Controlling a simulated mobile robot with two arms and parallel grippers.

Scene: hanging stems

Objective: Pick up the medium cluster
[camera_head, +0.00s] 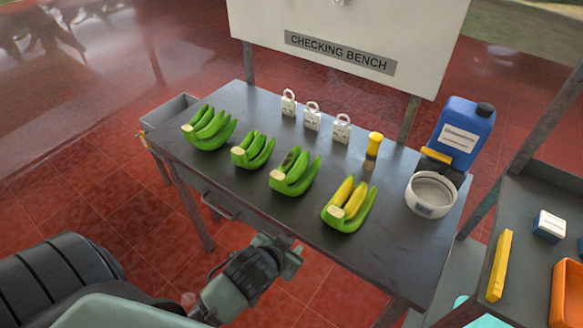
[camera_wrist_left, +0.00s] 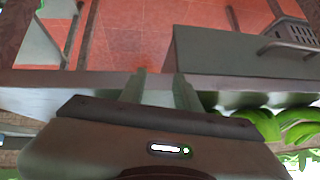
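Several banana clusters stand in a row on the dark checking bench (camera_head: 232,198). The leftmost cluster (camera_head: 209,128) is green and looks the biggest. The second cluster (camera_head: 253,151) is green and looks the smallest. The third cluster (camera_head: 294,173) is green with dark marks and looks in between in size. The rightmost cluster (camera_head: 349,206) has yellow fingers among green ones. My left gripper (camera_head: 289,250) is at the bench's front edge, below the third cluster in the picture. In the left wrist view its fingers (camera_wrist_left: 160,88) are apart with nothing between them. My right gripper is out of view.
Behind the clusters stand several white tags or weights (camera_head: 312,117), a yellow-topped item (camera_head: 375,144), a blue jug (camera_head: 462,131) and a white bowl (camera_head: 432,193). A grey bin (camera_head: 168,110) is at the left. A drawer handle (camera_head: 220,207) juts from the bench's front.

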